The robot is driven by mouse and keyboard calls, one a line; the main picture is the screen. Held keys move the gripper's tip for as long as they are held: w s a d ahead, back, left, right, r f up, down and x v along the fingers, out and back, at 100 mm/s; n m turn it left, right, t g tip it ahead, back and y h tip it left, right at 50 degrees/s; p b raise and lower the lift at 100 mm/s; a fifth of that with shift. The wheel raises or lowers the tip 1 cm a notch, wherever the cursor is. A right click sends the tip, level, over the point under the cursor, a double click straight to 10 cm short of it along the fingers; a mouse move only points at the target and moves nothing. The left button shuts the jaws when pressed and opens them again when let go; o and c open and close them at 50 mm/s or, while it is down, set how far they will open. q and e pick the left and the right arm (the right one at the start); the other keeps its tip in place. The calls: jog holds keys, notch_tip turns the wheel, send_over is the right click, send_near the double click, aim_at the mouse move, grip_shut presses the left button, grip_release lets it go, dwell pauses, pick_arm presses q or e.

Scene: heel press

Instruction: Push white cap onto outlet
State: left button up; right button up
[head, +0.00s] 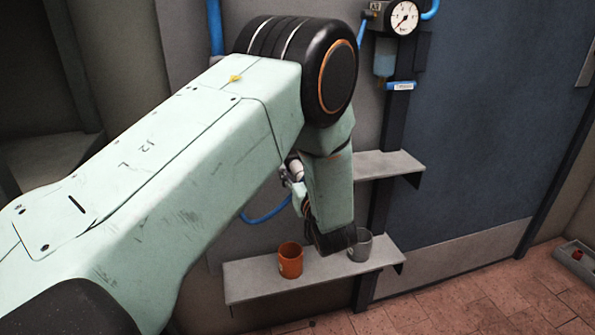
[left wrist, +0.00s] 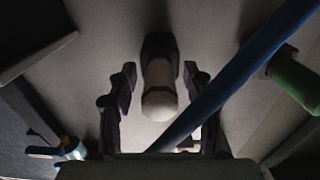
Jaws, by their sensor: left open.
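In the left wrist view, a pale rounded cylinder that looks like the white cap (left wrist: 159,103) lies between the fingers of my left gripper (left wrist: 158,72). A dark fitting, likely the outlet (left wrist: 160,48), is directly beyond it in line. I cannot tell whether the cap is seated on it. The gripper is open, with a visible gap between each finger and the cap. In the head view, a small pale piece, likely the cap (head: 296,167), shows beside my left forearm, which hides most of the gripper. My right gripper is not in view.
A blue hose (left wrist: 232,80) crosses diagonally close to the right finger. A green cylinder (left wrist: 293,78) is at the right. An orange cup (head: 290,262) and a grey cup (head: 360,245) stand on the lower shelf (head: 325,279). A pressure gauge (head: 403,18) is above an upper shelf (head: 392,164).

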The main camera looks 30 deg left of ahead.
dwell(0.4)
pick_arm(q)
grip_shut()
dwell(0.4)
jog(key=shift+d, duration=0.1)
jog(key=shift+p+v, duration=1.6)
jog(key=shift+v, duration=1.35)
jog(key=shift+p+v, duration=1.05)
jog(key=shift+v, duration=0.65)
